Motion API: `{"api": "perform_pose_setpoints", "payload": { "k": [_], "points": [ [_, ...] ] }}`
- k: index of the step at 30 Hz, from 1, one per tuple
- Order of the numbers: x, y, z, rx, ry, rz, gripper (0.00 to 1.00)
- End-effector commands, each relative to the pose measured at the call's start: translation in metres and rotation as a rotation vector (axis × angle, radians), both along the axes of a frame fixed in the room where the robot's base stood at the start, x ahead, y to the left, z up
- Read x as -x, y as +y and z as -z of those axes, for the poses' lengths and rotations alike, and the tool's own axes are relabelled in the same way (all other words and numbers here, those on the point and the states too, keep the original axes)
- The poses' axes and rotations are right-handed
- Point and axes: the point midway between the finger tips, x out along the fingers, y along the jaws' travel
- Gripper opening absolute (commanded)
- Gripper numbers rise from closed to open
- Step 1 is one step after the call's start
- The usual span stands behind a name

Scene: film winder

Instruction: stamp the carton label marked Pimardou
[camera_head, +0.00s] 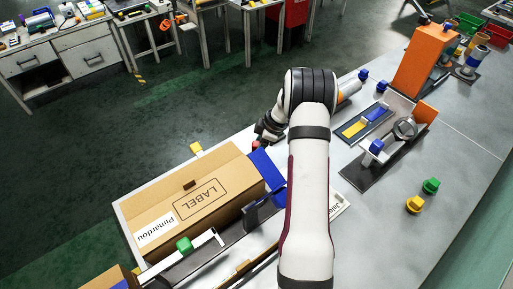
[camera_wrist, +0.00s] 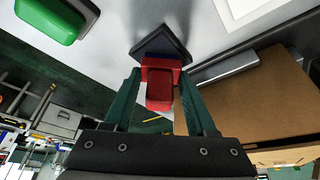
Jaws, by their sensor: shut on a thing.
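A brown carton (camera_head: 205,175) lies at the left of the bench, with LABEL printed in a frame on its top. A white label reading Pimardou (camera_head: 157,232) is at its near left end. My gripper (camera_head: 258,139) is above the bench just beyond the carton's far right corner. In the wrist view my gripper (camera_wrist: 160,76) is shut on a red stamp (camera_wrist: 160,84) with a dark, flared base pointing away from me. The red handle shows in the head view (camera_head: 256,144). The carton (camera_wrist: 250,100) is at the right of the wrist view, apart from the stamp.
A green block (camera_head: 184,244) and blue parts (camera_head: 265,168) stand along the carton. A second white label (camera_head: 338,205) is partly behind my arm. A metal fixture (camera_head: 390,145), orange block (camera_head: 425,60), and green (camera_head: 431,185) and yellow (camera_head: 414,204) pieces are at right.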

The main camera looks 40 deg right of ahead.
Motion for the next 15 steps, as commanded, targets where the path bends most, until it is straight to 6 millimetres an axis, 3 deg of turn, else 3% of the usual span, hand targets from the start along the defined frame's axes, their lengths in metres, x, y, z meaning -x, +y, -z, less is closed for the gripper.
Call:
{"api": "perform_pose_setpoints", "payload": {
  "k": [15],
  "points": [
    [-0.0001, -0.0002, -0.0072, 0.002, 0.0, -0.001, 0.21]
  ]
}}
